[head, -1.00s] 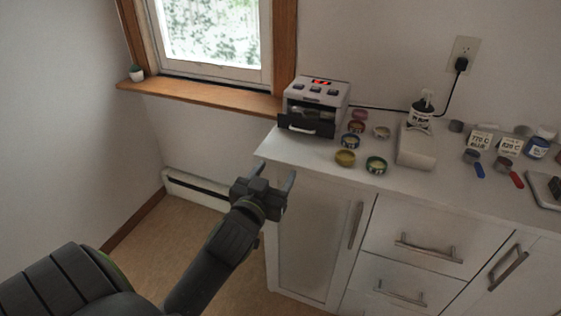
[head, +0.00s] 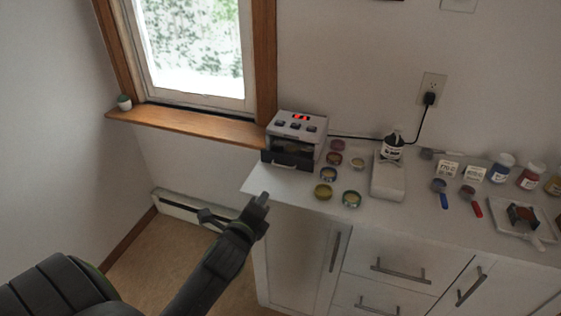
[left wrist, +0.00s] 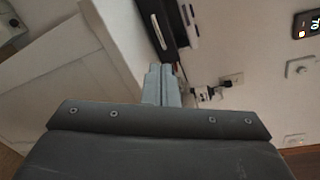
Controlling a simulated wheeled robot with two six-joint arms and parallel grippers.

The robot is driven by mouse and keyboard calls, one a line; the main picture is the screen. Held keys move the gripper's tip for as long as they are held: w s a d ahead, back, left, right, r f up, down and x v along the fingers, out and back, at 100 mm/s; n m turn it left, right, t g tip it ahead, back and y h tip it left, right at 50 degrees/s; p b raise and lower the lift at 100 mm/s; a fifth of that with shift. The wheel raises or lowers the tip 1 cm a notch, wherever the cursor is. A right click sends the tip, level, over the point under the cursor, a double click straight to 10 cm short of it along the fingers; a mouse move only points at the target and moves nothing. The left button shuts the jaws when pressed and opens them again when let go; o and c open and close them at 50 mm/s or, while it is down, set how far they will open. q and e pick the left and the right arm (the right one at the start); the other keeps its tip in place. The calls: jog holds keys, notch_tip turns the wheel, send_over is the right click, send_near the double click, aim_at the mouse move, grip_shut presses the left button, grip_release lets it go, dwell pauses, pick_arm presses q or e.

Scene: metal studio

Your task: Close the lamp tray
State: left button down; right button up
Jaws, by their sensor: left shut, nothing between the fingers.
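The curing lamp (head: 300,124) is a pale box with a red display and dark buttons on top, at the left end of the counter. Its dark tray (head: 277,160), with a light handle, juts out at the front below a dark opening. My left gripper (head: 262,199) is shut and empty, in front of the counter's left corner, below and apart from the tray. In the left wrist view the shut fingers (left wrist: 162,85) point toward the dark tray front (left wrist: 165,30). My right gripper is not in view.
Several small round jars (head: 323,191) stand right of the lamp. A white block (head: 388,178) and a bottle (head: 392,148) are farther right. Spoons, labels and more jars lie beyond. The cabinet (head: 300,245) is below; the floor to its left is clear.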

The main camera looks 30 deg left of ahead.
pick_arm(q)
jog(key=r+m+p, duration=0.1)
jog(key=m+p, duration=0.2)
jog(key=m, duration=0.3)
jog(key=m+g+p, duration=0.1)
jog(key=m+p, duration=0.1)
jog(key=m, duration=0.5)
send_near(286, 158)
jog(key=w+f, duration=0.1)
jog(key=w+a+f, duration=0.1)
jog(key=shift+w, duration=0.5)
jog(key=x, duration=0.2)
jog(key=r+x, duration=0.1)
jog(key=x, duration=0.1)
jog(key=shift+w, duration=0.15)
jog(key=shift+d+r, duration=0.1)
jog(key=shift+r, duration=0.1)
